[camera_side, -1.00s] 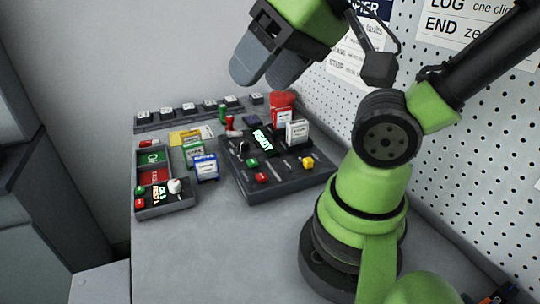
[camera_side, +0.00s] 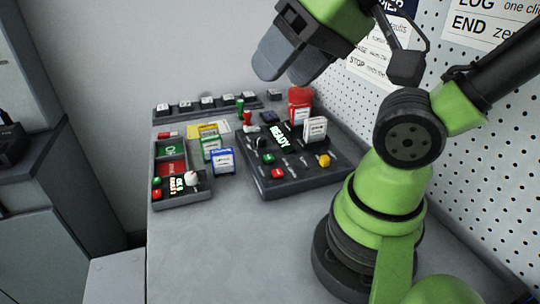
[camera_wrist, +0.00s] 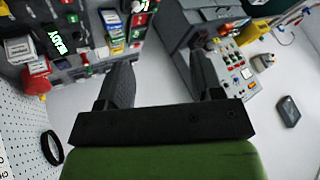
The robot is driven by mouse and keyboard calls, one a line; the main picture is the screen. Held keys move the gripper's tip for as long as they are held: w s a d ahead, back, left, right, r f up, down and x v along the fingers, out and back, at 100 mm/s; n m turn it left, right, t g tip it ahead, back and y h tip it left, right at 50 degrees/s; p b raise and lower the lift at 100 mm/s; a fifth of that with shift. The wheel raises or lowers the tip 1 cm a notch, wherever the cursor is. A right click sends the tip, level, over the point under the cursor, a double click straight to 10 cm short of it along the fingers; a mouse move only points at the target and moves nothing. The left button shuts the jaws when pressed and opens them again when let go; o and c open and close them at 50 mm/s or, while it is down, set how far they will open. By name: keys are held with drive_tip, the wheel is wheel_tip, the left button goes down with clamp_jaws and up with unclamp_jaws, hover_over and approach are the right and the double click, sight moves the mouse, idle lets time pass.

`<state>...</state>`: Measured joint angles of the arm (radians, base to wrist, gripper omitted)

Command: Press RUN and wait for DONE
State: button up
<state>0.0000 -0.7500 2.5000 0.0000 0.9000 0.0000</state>
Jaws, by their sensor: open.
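A dark sloped panel box (camera_side: 300,184) stands on the bench, its lit display (camera_side: 280,135) reading READY in green. On it are a green button (camera_side: 268,158), a red button (camera_side: 278,174) and a yellow knob (camera_side: 323,160); their labels are too small to read, so I cannot tell which is RUN. A white card block (camera_side: 315,130) and a red one (camera_side: 300,103) stand at its back right. My gripper (camera_side: 287,68) is open and empty, well above the panel and apart from it. The READY display (camera_wrist: 57,42) also shows in the wrist view, left of the fingers.
A grey tray (camera_side: 182,202) with green and red areas and a small lit display stands left of the panel. Blue (camera_side: 223,162), green and yellow card blocks stand between them. A dark rail (camera_side: 205,110) runs behind. The bench front is clear; a pegboard (camera_side: 480,150) borders the right.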

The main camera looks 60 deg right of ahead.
idle(0.3)
clamp_jaws()
idle(1.6)
